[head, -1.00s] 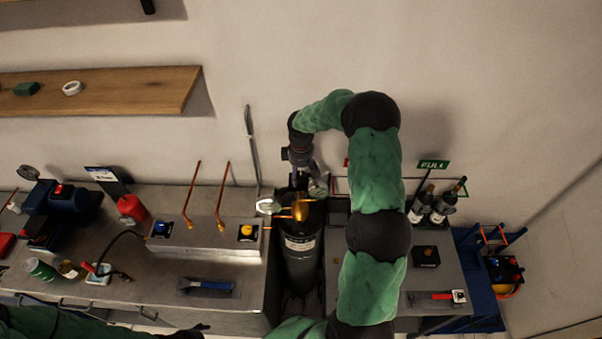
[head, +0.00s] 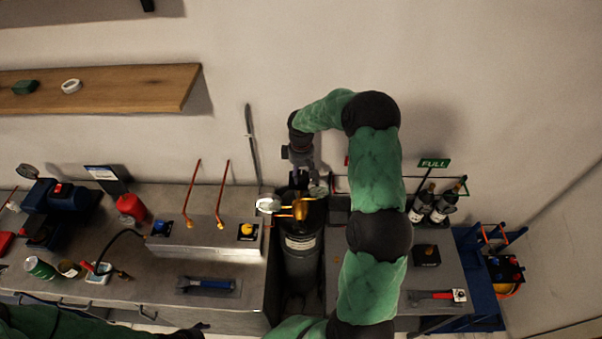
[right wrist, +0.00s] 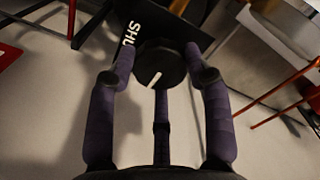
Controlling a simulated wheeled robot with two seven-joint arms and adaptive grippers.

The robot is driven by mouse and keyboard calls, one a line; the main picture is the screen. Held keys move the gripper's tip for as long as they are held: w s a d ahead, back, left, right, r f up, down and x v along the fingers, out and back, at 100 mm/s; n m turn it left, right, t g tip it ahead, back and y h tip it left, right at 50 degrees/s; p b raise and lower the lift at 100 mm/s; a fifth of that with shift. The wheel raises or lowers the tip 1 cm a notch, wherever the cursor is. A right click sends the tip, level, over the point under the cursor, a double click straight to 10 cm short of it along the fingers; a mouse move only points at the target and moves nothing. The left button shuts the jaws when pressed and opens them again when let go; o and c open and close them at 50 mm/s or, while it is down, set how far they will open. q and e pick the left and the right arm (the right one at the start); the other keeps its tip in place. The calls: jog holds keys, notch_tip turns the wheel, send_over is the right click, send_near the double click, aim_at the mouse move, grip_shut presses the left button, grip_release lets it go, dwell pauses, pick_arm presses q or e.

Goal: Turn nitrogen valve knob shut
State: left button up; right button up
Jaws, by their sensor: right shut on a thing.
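The valve knob (right wrist: 160,66) is a round black knob with a white pointer line, seen in the right wrist view. Behind it is a black plate (right wrist: 133,35) with white lettering that begins "SHU"; the rest is hidden. My right gripper (right wrist: 160,85) is shut on the knob, its purple fingers around it. In the head view my right gripper (head: 301,177) is above the dark gas cylinder (head: 301,262), at the brass regulator (head: 302,209); the knob is hidden there. My left gripper (head: 188,329) is partly visible at the bottom edge, too dark to read.
Round gauges (head: 268,204) flank the regulator. A right bench (head: 440,275) carries a small black box (head: 426,255). A green "FULL" sign (head: 434,163) stands behind bottles (head: 445,205).

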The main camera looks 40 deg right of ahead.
jog(key=m+b, duration=0.1)
jog(key=m, duration=0.1)
jog(key=m+b, duration=0.1)
jog(key=b, duration=0.1)
jog(key=shift+s+f+m, duration=0.1)
jog(key=shift+f+m, duration=0.2)
jog(key=shift+m, duration=0.1)
jog(key=m+b, duration=0.3)
jog(key=m, duration=0.1)
jog(key=m+b, duration=0.2)
jog(key=m, duration=0.3)
jog(key=shift+a, duration=0.1)
jog(key=shift+m+b, duration=0.8)
jog(key=shift+m, duration=1.4)
jog(key=o, duration=1.1)
jog(key=shift+r, duration=0.1)
jog(key=shift+o, duration=0.2)
jog(key=shift+r, duration=0.15)
